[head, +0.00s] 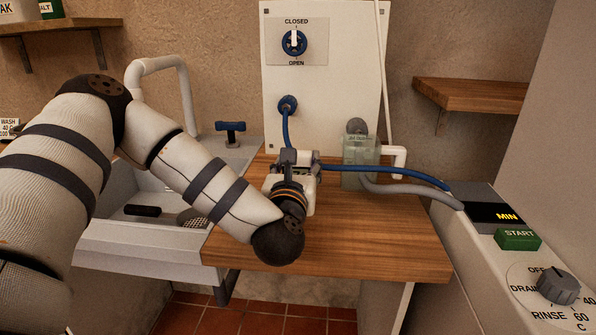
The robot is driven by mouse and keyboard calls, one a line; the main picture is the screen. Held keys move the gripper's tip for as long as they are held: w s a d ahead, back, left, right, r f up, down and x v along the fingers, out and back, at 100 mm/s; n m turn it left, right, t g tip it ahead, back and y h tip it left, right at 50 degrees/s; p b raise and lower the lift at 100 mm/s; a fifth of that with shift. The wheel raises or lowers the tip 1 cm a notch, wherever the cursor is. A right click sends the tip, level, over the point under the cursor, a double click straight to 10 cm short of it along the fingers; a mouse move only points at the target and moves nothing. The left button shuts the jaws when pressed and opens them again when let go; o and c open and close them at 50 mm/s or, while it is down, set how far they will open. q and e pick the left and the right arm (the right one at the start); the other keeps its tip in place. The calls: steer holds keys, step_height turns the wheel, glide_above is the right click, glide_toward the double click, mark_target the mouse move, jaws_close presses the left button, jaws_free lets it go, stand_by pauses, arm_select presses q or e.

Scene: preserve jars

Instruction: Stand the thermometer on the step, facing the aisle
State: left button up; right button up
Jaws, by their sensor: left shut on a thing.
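No thermometer and no step can be made out in the head view. My left gripper (294,157) is over the back of the wooden counter (375,248), in front of the white panel (333,85). It is shut, and the blue hose (395,175) runs into it from above and leaves on its right side. The hose appears to be what it holds, though the gripper body hides the grasp. The hose's upper end meets a blue fitting (287,104) on the panel. My right gripper is not in view.
A sink (150,255) lies left of the counter, with a blue-handled tap (230,128). A translucent box (358,158) and grey hose (400,189) are right of the gripper. A machine with a dial (558,286) stands at right. The counter's front right is clear.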

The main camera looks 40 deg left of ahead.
arm_select(q)
steer(key=shift+f, duration=0.9)
steer(key=shift+r, duration=0.2)
steer(key=shift+f, duration=0.15)
steer(key=o, duration=1.2)
